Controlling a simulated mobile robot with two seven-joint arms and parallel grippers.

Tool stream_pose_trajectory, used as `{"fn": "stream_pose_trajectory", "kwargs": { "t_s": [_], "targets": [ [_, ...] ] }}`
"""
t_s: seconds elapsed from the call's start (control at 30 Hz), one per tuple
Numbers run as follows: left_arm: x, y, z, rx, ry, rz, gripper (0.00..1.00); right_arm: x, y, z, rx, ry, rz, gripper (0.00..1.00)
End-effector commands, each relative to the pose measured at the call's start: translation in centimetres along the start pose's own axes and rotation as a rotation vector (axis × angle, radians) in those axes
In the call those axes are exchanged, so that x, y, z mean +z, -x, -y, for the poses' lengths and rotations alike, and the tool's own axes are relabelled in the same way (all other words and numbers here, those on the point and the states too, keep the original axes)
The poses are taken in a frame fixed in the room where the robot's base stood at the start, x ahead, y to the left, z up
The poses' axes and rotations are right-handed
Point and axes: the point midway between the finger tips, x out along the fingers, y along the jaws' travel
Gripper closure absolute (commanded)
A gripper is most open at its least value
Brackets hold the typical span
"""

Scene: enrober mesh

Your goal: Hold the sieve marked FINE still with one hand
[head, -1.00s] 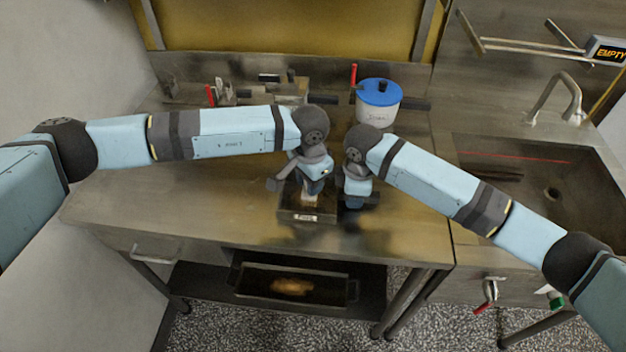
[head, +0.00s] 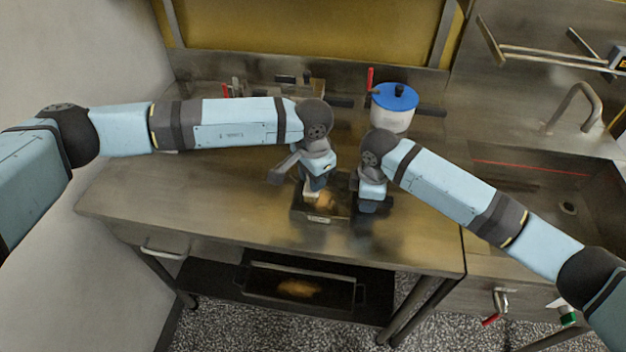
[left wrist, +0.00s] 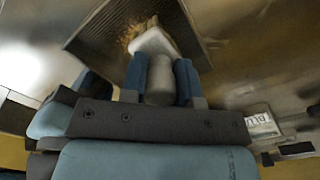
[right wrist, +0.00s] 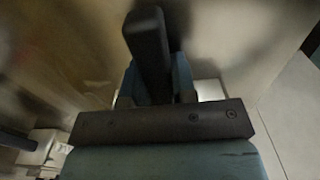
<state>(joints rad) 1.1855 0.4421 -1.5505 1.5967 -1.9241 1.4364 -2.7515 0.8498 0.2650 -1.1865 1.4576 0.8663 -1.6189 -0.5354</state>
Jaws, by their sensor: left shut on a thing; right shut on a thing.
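The sieve (head: 320,219) is a dark shallow square tray near the front of the steel worktop, with a pale label on its front wall, too blurred to read now. Its mesh (left wrist: 95,30) shows brown crumbs in the left wrist view. My left gripper (head: 314,183) is shut on the grey handle (left wrist: 159,82) of a tool with a whitish block head (left wrist: 152,42), over the mesh's left part. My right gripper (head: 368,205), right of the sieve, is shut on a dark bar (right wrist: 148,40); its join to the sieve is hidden.
A white pot with a blue lid (head: 394,108) stands at the back. A dark tray with brown matter (head: 300,288) sits on the shelf below. A sink (head: 560,185) is at right. The worktop's left part (head: 180,190) is clear.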

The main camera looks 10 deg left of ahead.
Motion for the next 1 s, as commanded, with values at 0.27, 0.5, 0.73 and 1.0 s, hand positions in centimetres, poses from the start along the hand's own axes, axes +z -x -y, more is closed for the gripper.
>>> {"fn": "stream_pose_trajectory", "kwargs": {
  "t_s": [0.27, 0.5, 0.73, 1.0],
  "targets": [
    [0.0, 2.4, 0.0, -0.001, -0.001, -0.001, 0.91, 0.0, 0.0, 0.0, 0.000, 0.000, 0.000, 1.00],
    [-0.1, 4.0, 0.0, -0.001, 0.000, -0.002, 0.91, 0.0, 0.0, 0.0, 0.000, 0.000, 0.000, 1.00],
    [0.0, 4.2, 0.0, 0.000, 0.000, -0.001, 0.91, 0.0, 0.0, 0.0, 0.000, 0.000, 0.000, 1.00],
    [0.0, 4.1, 0.0, -0.001, 0.000, -0.001, 0.91, 0.0, 0.0, 0.0, 0.000, 0.000, 0.000, 1.00]
  ]
}}
